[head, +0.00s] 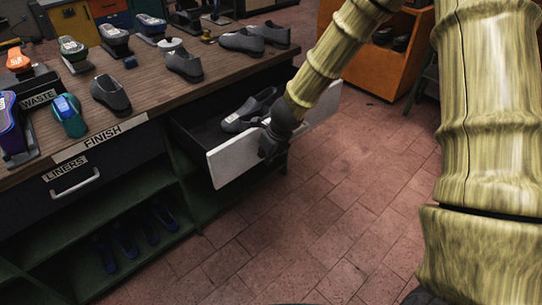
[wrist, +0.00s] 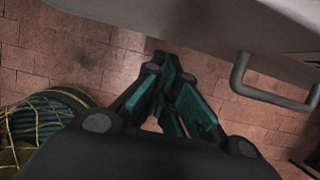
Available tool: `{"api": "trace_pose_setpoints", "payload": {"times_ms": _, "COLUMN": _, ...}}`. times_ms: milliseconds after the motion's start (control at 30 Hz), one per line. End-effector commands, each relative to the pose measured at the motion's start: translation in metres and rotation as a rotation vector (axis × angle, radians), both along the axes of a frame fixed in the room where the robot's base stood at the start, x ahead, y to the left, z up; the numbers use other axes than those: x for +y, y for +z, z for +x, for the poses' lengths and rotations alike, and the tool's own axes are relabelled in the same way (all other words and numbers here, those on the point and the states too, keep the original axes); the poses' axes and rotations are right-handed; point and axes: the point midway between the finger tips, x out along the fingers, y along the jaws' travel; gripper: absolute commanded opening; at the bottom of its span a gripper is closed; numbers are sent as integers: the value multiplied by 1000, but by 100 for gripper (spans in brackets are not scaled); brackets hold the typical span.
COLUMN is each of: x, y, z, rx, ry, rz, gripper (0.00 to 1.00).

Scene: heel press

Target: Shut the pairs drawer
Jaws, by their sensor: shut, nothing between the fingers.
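The open drawer, which I take to be the pairs drawer, has a pale front (head: 232,160) and sticks out from the bench's right part. Grey shoes (head: 250,110) lie inside it. My gripper (head: 270,152) is shut and empty at the outer side of the drawer front, hiding its middle. Whether it touches the front I cannot tell. In the wrist view the shut fingers (wrist: 168,72) point toward the front's pale edge (wrist: 205,18), over the floor. The drawer's grey bar handle (wrist: 262,96) is right of the fingers. Any label on this front is hidden.
The wooden bench top (head: 140,82) holds several shoes and WASTE and FINISH signs. The LINERS drawer (head: 75,182) at left is shut. Blue shoes (head: 128,240) stand on the shelf below. An orange cabinet (head: 375,65) is behind. The tiled floor (head: 310,225) in front is clear.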

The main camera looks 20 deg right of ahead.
Motion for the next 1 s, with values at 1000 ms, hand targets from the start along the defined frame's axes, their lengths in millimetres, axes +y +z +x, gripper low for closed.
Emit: {"api": "trace_pose_setpoints", "payload": {"times_ms": 1000, "x": 18, "y": 2, "z": 28, "rx": 0, "ry": 5, "rz": 1, "gripper": 0}}
